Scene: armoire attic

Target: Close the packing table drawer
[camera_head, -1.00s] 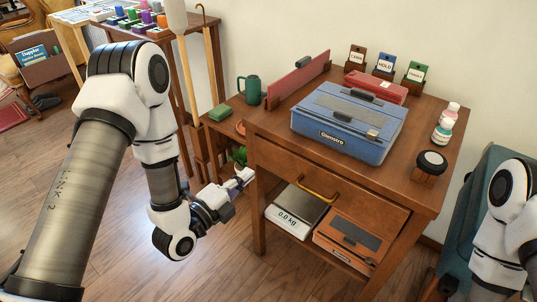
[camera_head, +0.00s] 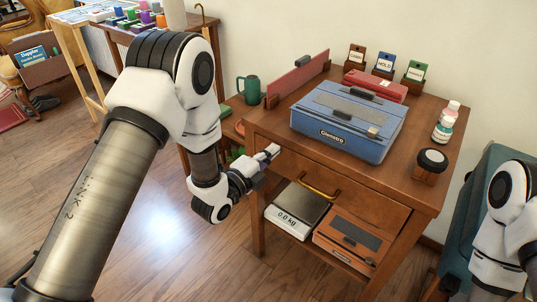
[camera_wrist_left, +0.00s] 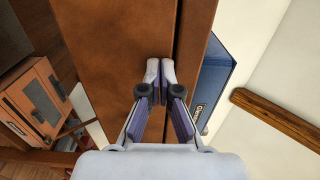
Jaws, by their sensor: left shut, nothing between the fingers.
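The wooden packing table (camera_head: 425,130) stands on the right in the head view. Its drawer (camera_head: 362,200) has a brown front with a curved brass handle (camera_head: 319,189); how far it stands out is hard to tell. My left gripper (camera_head: 273,151) is shut and empty, with its tips at the upper left of the drawer front. In the left wrist view my fingertips (camera_wrist_left: 160,70) are together over the brown drawer front (camera_wrist_left: 110,40), near a dark gap below the tabletop edge. Contact cannot be told. Only part of my right arm shows; its gripper is out of view.
On the tabletop are a blue case (camera_head: 345,125), a red case (camera_head: 376,84), card stands, bottles (camera_head: 443,130) and a round black-topped item (camera_head: 432,160). A scale (camera_head: 296,208) and an orange case (camera_head: 350,242) sit on the lower shelf. The floor in front is clear.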

